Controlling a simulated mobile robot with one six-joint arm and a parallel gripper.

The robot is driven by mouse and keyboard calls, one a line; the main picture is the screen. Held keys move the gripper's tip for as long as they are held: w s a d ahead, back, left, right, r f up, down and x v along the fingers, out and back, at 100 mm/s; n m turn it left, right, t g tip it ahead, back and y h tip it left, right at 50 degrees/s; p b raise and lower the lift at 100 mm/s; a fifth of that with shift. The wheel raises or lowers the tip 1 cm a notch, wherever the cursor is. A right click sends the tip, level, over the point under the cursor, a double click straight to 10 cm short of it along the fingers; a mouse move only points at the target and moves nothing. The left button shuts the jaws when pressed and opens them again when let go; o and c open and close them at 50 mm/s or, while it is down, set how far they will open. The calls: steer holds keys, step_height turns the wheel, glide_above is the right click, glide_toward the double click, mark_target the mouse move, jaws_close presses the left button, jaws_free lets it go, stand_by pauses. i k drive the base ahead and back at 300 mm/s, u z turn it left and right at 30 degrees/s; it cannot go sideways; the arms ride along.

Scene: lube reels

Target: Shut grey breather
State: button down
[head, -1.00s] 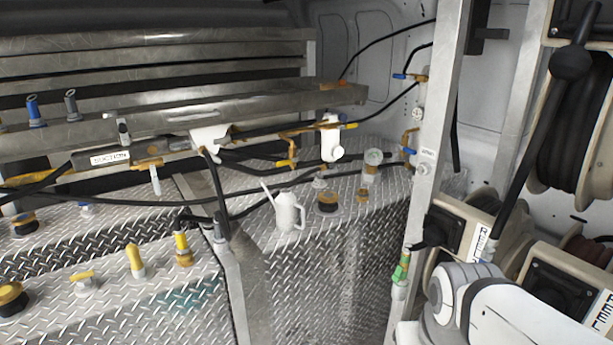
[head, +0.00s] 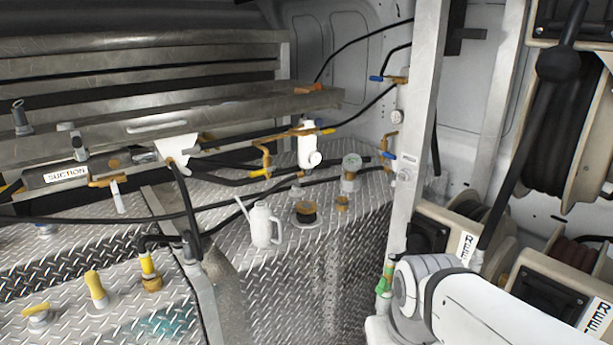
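A grey upright fitting with a looped top (head: 21,118) stands on the metal rack at the far left of the head view. It is the grey piece that best fits the breather, but no label shows on it. I cannot tell whether it is open or shut. My gripper is outside the view. Only a white link and joint of my arm show at the lower right, well away from the fitting.
Yellow-handled fittings (head: 95,287) stand on the diamond-plate tank tops at lower left. A white watering can (head: 261,224) stands mid-view. Black hoses (head: 110,214) cross in front of the rack. A metal post (head: 419,130) and hose reels (head: 561,120) stand at right.

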mark_target(296, 186)
steer(key=i, duration=1.4)
steer(key=u, duration=0.05)
